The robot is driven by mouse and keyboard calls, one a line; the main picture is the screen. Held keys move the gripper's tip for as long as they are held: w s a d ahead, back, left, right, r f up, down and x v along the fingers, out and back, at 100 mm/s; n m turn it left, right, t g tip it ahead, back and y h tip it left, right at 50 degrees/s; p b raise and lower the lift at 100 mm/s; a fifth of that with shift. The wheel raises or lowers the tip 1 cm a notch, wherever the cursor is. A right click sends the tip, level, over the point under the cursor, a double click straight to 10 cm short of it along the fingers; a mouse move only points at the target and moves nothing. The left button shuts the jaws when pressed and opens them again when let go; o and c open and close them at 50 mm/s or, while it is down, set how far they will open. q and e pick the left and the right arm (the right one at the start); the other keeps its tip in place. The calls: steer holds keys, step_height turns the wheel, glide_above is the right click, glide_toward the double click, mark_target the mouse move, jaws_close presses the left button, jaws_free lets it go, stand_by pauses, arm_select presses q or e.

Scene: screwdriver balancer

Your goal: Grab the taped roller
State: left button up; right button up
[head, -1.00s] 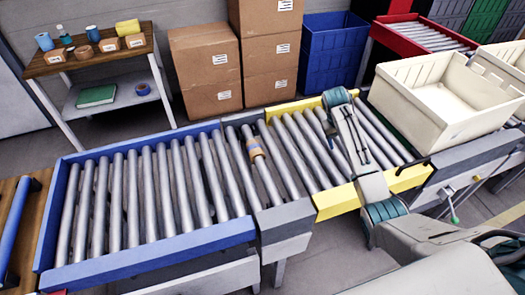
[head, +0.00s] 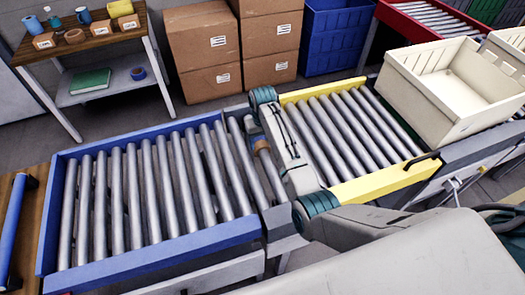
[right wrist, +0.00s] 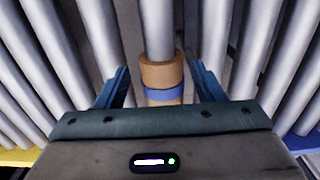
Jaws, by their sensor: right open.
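The taped roller (head: 262,147) is a grey metal roller with a tan and blue band, in the dark gap between the blue-framed and yellow-framed conveyor sections. My right arm partly covers it in the head view. In the right wrist view the taped roller (right wrist: 162,78) runs up the middle of the picture. My right gripper (right wrist: 164,84) is open, with one blue finger on each side of the tape band. Neither finger visibly touches it. The fingertips are mostly hidden by my arm in the head view. My left gripper is not in view.
Bare rollers lie close on both sides, within the blue frame (head: 160,262) and yellow frame (head: 375,184). A cream crate (head: 415,110) stands on the right. A blue bar (head: 14,228) lies at the far left. Cardboard boxes (head: 200,45) and a shelf (head: 100,92) stand behind.

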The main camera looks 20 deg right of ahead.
mark_target(263, 147)
step_height(263, 147, down, 3)
steer(key=shift+f+p, duration=0.2)
steer(key=shift+p, duration=0.45)
steer(key=shift+f, duration=0.7)
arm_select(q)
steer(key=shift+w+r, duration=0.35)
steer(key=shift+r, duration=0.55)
arm_select(e)
steer(key=c, duration=0.9)
steer(key=shift+r, duration=0.1)
